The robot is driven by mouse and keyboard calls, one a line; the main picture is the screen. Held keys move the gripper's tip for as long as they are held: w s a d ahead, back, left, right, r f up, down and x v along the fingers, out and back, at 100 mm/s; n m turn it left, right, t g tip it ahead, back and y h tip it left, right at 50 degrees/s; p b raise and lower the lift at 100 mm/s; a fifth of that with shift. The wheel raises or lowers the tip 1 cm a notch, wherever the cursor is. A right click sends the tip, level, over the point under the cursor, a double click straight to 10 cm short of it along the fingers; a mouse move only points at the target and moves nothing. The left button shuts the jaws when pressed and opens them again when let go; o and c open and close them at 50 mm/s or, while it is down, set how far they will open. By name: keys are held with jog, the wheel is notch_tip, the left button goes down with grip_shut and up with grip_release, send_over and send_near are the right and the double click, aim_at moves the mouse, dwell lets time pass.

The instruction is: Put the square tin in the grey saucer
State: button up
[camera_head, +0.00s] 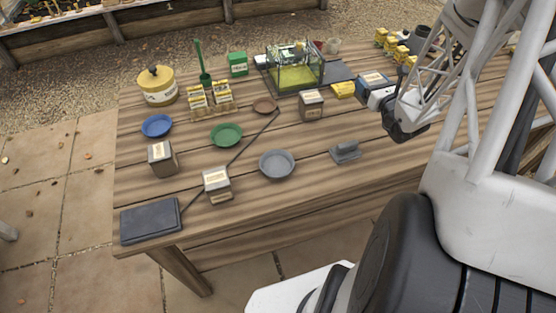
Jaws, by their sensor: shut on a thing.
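The grey saucer (277,165) lies on the wooden table near its front edge, and it looks empty. My gripper (382,97) is at the upper right, at the end of my arm, shut on a square tin (372,79) with a pale label on top. My gripper and arm partly hide this tin. The held tin is to the right of and behind the saucer. Similar square tins stand left of the saucer (217,184), at the far left (162,157) and behind the saucer (311,104).
A grey tool (345,151) sits right of the grey saucer. A dark flat box (150,220) is front left. A clear-walled case (296,75) stands behind.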

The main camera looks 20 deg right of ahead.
jog(key=s+a+n+g+y, duration=0.1)
jog(key=s+a+n+y, duration=0.15)
jog(key=a, duration=0.45)
jog(key=s+a+n+y, duration=0.2)
jog(key=s+a+y, duration=0.1)
jog(key=a, duration=0.5)
jog(key=s+a+f+n+g+y, duration=0.1)
jog(key=s+a+n+g+y, duration=0.1)
jog(key=s+a, duration=0.7)
jog(key=s+a+f+n+g+y, duration=0.1)
jog(key=s+a+y, duration=0.3)
jog(key=s+a, duration=0.5)
jog(key=shift+s+f+n+g+y, duration=0.3)
jog(key=shift+s+n+g, duration=0.3)
jog(key=shift+s, duration=0.3)
jog(key=shift+w, duration=0.15)
jog(key=w+f, duration=0.1)
jog(key=w, duration=1.4)
jog(key=shift+f, duration=0.15)
jog(key=shift+w+a+f, duration=0.1)
jog(key=shift+w+f, duration=0.1)
jog(key=shift+f, duration=0.7)
jog(key=shift+w+f, duration=0.2)
jog(key=shift+f, duration=0.7)
